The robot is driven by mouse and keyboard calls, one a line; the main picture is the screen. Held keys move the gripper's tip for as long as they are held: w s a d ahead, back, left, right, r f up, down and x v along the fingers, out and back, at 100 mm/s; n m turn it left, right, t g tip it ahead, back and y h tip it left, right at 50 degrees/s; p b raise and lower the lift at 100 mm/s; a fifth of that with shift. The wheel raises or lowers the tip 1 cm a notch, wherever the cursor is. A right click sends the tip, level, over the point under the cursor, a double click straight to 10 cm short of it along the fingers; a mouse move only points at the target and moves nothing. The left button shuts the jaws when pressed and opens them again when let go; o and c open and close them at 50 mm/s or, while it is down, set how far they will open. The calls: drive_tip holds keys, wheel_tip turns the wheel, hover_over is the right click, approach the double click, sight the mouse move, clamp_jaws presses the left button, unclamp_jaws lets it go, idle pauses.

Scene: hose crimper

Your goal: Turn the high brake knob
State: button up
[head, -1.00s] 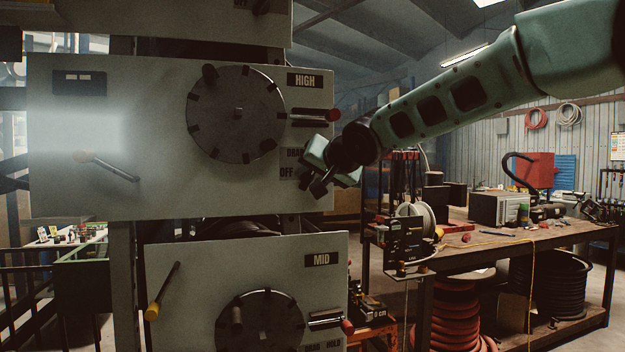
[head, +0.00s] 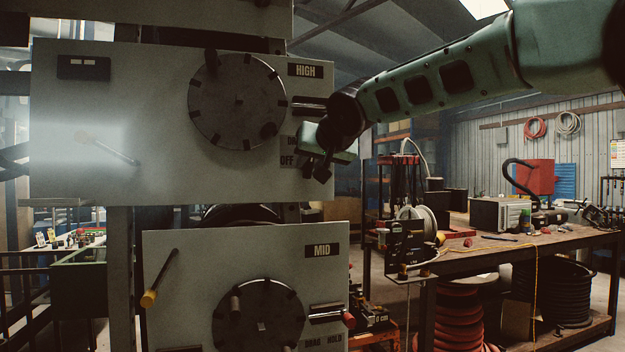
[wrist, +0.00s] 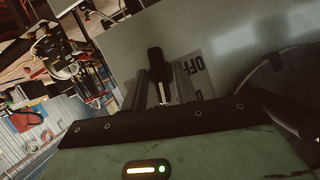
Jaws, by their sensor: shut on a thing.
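The HIGH panel (head: 110,130) is a large grey plate with a black round dial (head: 237,102). The DRAG and OFF labels (head: 287,160) are at its lower right. My gripper (head: 322,168) is at the panel's right edge beside these labels. In the wrist view, a dark knob (wrist: 155,62) stands out from the panel next to the OFF label (wrist: 196,65). The fingers of my gripper (wrist: 160,90) are shut on this high brake knob, one on each side. In the head view my gripper and wrist hide the knob.
A metal lever (head: 308,104) is just above my gripper, its end hidden by my wrist. The MID panel (head: 190,260) is below, with its own red-tipped lever (head: 330,315). A cluttered workbench (head: 540,240) stands to the right.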

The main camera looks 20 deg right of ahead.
drive_tip(key=n+h+b, duration=0.2)
drive_tip(key=b, duration=0.1)
drive_tip(key=shift+a+f+n, duration=0.2)
drive_tip(key=shift+n, duration=0.1)
drive_tip(key=shift+r+n+h+b, duration=0.1)
drive_tip(key=shift+n+h+b, duration=0.8)
drive_tip(key=shift+n+b, duration=0.5)
drive_tip(key=o, duration=0.6)
drive_tip(key=shift+s+r, duration=0.1)
drive_tip(key=b+v, duration=0.3)
drive_tip(key=v, duration=1.4)
drive_tip(key=shift+s+a, duration=0.15)
drive_tip(key=shift+a, duration=0.05)
